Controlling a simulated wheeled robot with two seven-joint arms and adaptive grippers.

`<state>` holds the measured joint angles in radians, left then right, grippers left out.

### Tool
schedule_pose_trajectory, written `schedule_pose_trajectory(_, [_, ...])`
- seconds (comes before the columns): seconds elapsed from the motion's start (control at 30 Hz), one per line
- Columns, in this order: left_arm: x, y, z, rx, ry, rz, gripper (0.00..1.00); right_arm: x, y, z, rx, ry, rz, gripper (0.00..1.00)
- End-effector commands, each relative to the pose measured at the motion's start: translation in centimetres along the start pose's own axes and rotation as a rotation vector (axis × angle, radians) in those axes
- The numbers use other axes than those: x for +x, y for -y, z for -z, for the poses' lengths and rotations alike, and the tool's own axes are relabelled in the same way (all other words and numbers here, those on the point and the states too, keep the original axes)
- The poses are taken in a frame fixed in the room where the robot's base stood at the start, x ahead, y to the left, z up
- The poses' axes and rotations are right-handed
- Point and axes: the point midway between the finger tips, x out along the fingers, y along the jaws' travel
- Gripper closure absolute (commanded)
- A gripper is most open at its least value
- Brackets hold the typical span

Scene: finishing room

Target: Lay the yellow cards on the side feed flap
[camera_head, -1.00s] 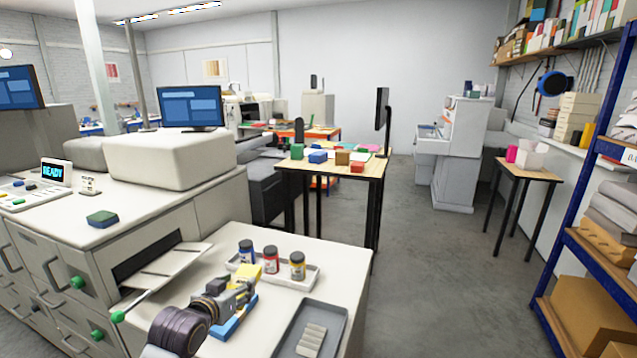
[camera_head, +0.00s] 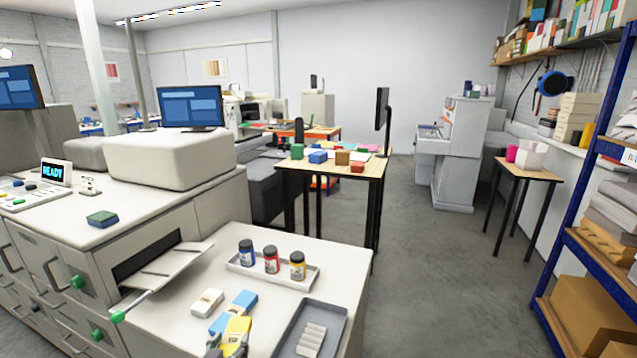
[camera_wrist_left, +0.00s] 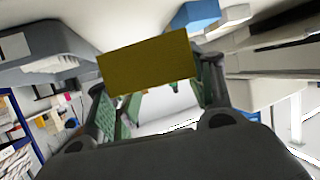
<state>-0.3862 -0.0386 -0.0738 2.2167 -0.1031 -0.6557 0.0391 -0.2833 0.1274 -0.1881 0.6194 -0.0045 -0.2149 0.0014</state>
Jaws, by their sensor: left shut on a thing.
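The yellow cards (camera_head: 237,327) are a small block in my left gripper (camera_head: 229,346), at the bottom edge of the head view. The gripper is shut on them; most of it is cut off by the frame. In the left wrist view the yellow cards (camera_wrist_left: 148,60) show broad side on between the green-padded fingers (camera_wrist_left: 155,98). The side feed flap (camera_head: 168,266) is a pale tilted plate sticking out of the machine's slot, up and left of the gripper. No cards show on it. My right gripper is not in view.
A blue block (camera_head: 238,303) and a white block (camera_head: 207,301) lie on the counter between gripper and flap. A pale tray (camera_head: 306,283) with three ink jars stands behind. A grey tray (camera_head: 335,335) with white pieces is at the right. Green knobs (camera_head: 117,316) stick out near the flap.

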Motion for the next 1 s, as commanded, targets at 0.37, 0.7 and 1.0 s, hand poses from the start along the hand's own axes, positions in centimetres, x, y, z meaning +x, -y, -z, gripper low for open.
schedule_pose_trajectory(0.37, [-1.3,-0.4,-4.7,-0.005,-0.001,0.012,0.76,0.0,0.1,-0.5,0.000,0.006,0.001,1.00])
schedule_pose_trajectory(0.7, [-1.4,-0.4,-5.1,-0.005,-0.002,0.011,0.76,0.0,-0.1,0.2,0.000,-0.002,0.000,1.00])
schedule_pose_trajectory(1.0, [-1.4,-0.4,-5.1,-0.005,-0.002,0.011,0.76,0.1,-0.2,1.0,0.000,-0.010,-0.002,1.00])
